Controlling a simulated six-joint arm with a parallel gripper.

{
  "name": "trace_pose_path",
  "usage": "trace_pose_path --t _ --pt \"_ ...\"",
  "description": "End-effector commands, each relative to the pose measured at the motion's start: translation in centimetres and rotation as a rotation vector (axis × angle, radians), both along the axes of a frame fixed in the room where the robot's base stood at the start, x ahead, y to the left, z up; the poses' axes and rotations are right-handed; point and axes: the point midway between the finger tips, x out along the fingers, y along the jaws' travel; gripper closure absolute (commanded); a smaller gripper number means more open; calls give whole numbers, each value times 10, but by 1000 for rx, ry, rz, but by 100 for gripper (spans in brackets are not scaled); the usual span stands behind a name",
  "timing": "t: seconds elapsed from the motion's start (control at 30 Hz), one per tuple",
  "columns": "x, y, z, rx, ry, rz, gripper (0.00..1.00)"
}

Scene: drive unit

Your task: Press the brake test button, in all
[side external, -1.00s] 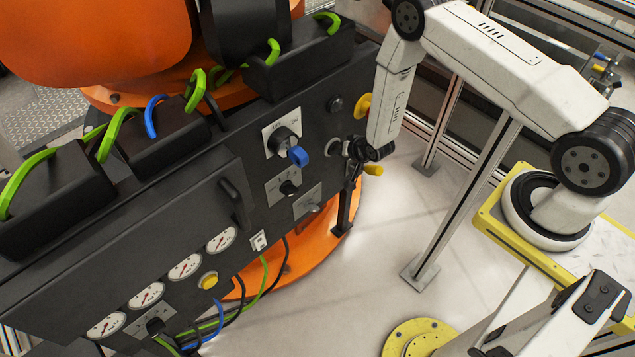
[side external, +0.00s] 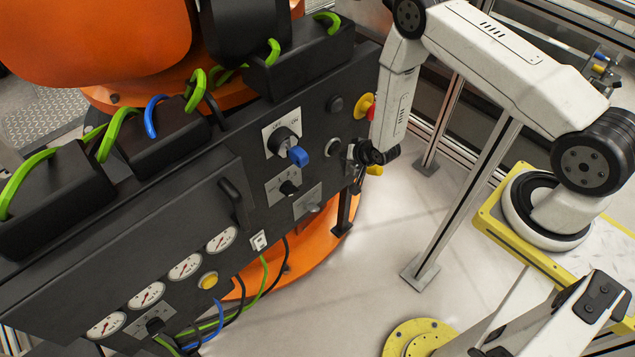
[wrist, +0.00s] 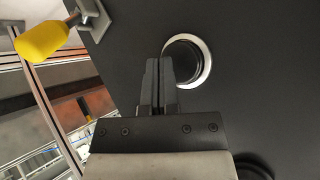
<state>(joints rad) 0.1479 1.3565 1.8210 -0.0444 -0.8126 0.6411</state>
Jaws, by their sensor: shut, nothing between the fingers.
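A round black button in a pale metal ring sits on the dark panel (side external: 235,160), and I take it as the brake test button (side external: 333,147). In the wrist view the button (wrist: 183,62) is just right of my fingertips, partly covered by them. No label on it can be read. My gripper (side external: 350,153) is shut and empty, its two fingers together in the wrist view (wrist: 159,62). In the side view the fingertips are right of the ring, with a small gap.
A yellow-handled lever (wrist: 42,36) is at upper left in the wrist view. A red and yellow knob (side external: 366,106), a dark round knob (side external: 335,104) and a blue-handled rotary switch (side external: 297,156) surround the button.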

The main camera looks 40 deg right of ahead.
Motion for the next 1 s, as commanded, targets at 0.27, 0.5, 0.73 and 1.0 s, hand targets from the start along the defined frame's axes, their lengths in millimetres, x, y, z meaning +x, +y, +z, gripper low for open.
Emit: trace_pose_path --t 0.27,0.5,0.73,1.0 --pt "-6 0 0 0 1 0 100" --pt "-22 0 0 1 3 -1 100" --pt "-38 0 0 0 1 0 100" --pt "-50 0 0 0 1 1 100"
